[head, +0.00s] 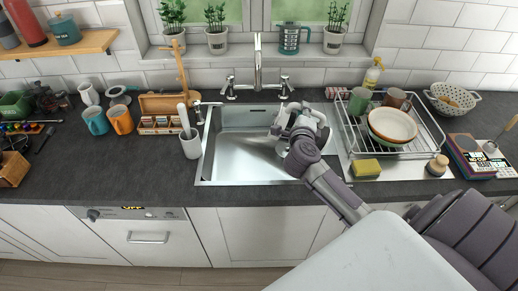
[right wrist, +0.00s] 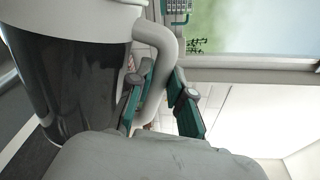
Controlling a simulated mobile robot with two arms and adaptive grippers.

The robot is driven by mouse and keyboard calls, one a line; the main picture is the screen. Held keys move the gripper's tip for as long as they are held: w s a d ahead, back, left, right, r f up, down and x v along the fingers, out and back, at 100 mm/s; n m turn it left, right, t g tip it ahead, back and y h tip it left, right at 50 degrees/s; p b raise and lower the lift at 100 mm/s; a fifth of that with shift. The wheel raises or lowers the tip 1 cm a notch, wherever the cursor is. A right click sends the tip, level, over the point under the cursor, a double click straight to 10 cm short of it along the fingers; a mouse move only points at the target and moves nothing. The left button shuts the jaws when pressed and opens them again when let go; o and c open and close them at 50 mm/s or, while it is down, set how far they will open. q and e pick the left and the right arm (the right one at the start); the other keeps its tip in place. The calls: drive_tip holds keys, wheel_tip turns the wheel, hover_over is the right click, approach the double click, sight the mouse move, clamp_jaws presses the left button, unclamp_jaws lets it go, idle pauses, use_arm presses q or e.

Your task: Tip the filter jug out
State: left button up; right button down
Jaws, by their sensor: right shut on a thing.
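The filter jug (right wrist: 85,85) fills the left of the right wrist view. It has a white top, a dark see-through body and a white handle (right wrist: 160,65). It looks roughly upright there, and its spout and inside are out of sight. My right gripper (right wrist: 163,100) has its green-padded fingers shut on the handle. In the head view, my right gripper (head: 298,122) is over the right part of the steel sink (head: 240,150). Pale parts show around it there, but I cannot clearly separate the jug from the gripper. My left gripper is not in view.
The tap (head: 258,75) stands behind the sink. A dish rack (head: 430,130) with a bowl (head: 392,125) and mugs is close on the right, with a sponge (head: 366,168) in front. A utensil pot (head: 191,146) stands left of the sink.

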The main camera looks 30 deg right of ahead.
drive_tip(key=s+d+f+m+t+b, duration=0.2)
drive_tip(key=s+d+f+m+b, duration=0.3)
drive_tip(key=m, duration=0.8)
drive_tip(key=shift+s+d+f, duration=0.8)
drive_tip(key=shift+s+d, duration=0.55)
drive_tip(key=shift+d, duration=0.3)
